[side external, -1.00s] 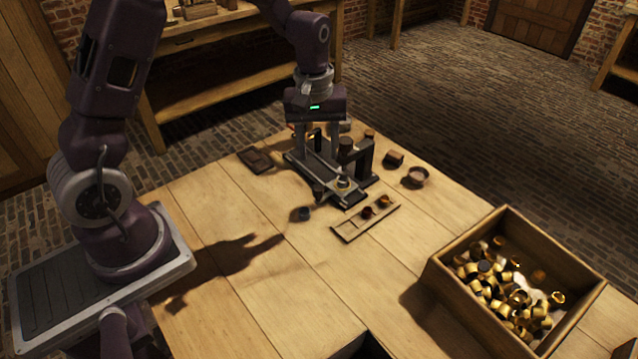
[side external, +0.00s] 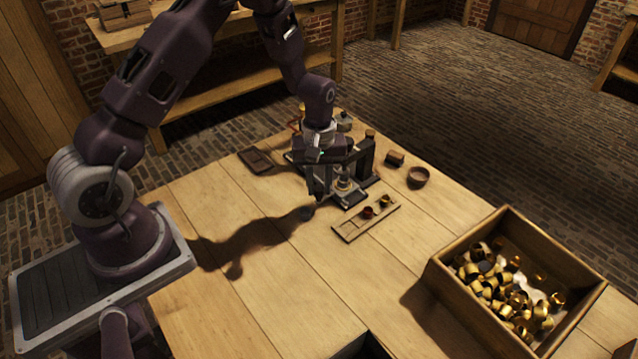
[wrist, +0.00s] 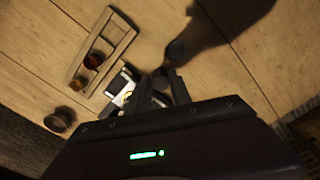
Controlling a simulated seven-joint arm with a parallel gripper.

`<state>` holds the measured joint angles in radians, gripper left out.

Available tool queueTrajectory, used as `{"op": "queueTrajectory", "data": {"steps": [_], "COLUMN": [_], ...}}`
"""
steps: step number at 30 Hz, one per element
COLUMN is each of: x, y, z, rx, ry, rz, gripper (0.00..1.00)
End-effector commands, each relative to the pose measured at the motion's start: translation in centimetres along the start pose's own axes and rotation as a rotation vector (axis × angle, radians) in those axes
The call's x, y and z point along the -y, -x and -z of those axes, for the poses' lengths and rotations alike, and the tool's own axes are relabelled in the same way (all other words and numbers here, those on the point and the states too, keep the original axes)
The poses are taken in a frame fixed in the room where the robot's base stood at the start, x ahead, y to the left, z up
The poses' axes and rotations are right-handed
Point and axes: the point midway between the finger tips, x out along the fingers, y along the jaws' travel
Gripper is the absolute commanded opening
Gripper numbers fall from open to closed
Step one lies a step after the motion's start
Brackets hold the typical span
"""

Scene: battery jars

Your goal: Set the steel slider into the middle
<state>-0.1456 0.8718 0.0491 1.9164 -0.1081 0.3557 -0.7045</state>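A dark metal fixture with a steel track and an upright frame (side external: 367,157) stands on the table. A round jar-like piece (side external: 344,184) sits at its front end. My gripper (side external: 321,193) is low at the fixture's front left side. In the wrist view my gripper's fingertips (wrist: 161,84) are apart, with a small round grey knob (wrist: 160,77) between or just beyond them. It may belong to the steel slider, but I cannot tell whether the fingers touch it. My gripper and wrist hide much of the track, so the slider's position on it is unclear.
A wooden tray (side external: 350,231) with small copper and brass cups lies in front of the fixture. A bowl (side external: 418,177) and a small block (side external: 395,159) are to the right. A crate (side external: 440,275) holds many brass caps.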

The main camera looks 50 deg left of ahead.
Motion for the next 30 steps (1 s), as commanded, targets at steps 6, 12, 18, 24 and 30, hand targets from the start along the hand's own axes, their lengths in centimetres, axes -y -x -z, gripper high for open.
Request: {"op": "queueTrajectory", "data": {"steps": [6,12,18,24,30], "x": [0.01,0.0,0.0,0.0,-0.01], "y": [0.03,0.04,0.05,0.06,0.08], "z": [-0.01,-0.01,-0.02,-0.02,-0.02], "rx": [0.0,0.0,0.0,0.0,0.0], "ry": [0.0,0.0,-0.001,-0.001,-0.001], "rz": [0.0,0.0,0.0,0.0,0.0], "gripper": [0.0,0.0,0.0,0.0,0.0]}}
